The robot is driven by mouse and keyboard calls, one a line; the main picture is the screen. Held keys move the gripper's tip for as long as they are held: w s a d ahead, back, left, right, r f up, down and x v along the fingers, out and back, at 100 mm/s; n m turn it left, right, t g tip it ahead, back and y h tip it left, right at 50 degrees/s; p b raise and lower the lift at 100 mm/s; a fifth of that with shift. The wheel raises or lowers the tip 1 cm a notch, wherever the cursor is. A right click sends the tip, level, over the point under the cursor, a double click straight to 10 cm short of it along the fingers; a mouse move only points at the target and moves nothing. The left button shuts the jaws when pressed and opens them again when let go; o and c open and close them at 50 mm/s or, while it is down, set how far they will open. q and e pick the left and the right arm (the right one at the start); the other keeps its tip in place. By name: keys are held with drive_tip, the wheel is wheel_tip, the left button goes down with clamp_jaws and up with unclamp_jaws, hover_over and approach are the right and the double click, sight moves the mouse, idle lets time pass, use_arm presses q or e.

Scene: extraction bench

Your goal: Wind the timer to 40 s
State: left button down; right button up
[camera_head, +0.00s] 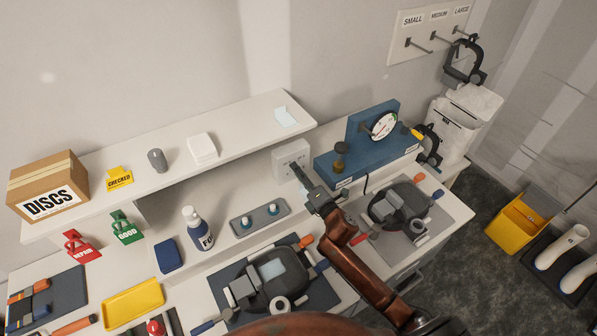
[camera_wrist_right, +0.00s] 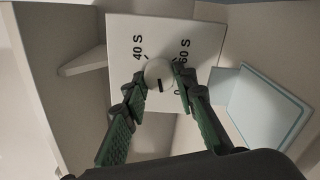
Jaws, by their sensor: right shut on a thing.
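The timer (camera_head: 287,158) is a pale square box on the wall above the bench, under the shelf's right end. In the right wrist view its white face (camera_wrist_right: 122,28) shows "40 S", "60 S" and a "0" around a round white knob (camera_wrist_right: 158,72). My right gripper (camera_wrist_right: 159,80) has its fingers on both sides of the knob, shut on it. The knob's dark mark lies on its lower part, away from the "40 S" label. In the head view my right gripper (camera_head: 297,172) reaches the timer and hides part of it. My left gripper is not in view.
A blue gauge stand (camera_head: 342,163) is close to the right of my gripper. The shelf (camera_head: 240,118) runs above and left of the timer. Below lie a grey tray (camera_head: 262,218) with small parts and two dark headset-like devices (camera_head: 268,272) on mats.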

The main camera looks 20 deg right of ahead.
drive_tip(key=shift+m+p, duration=1)
drive_tip(key=shift+m, duration=0.9)
drive_tip(key=shift+r+m+p, duration=0.1)
drive_tip(key=shift+m+p, duration=1.05)
drive_tip(key=shift+m, duration=0.85)
drive_tip(key=shift+d+m+p, duration=0.1)
drive_tip(key=shift+m+p, duration=1)
drive_tip(key=shift+m, duration=0.7)
drive_tip(key=shift+m+p, duration=1.25)
drive_tip(key=shift+m, duration=0.75)
drive_tip(key=shift+m+p, duration=1.15)
drive_tip(key=shift+m, duration=0.75)
drive_tip(key=shift+d+m+p, duration=0.1)
drive_tip(key=shift+m+p, duration=0.8)
drive_tip(key=shift+m, duration=0.9)
drive_tip(key=shift+m+p, duration=0.65)
drive_tip(key=shift+m, duration=0.95)
drive_tip(key=shift+d+m+p, duration=0.1)
drive_tip(key=shift+m+p, duration=0.25)
drive_tip(key=shift+m, duration=1.65)
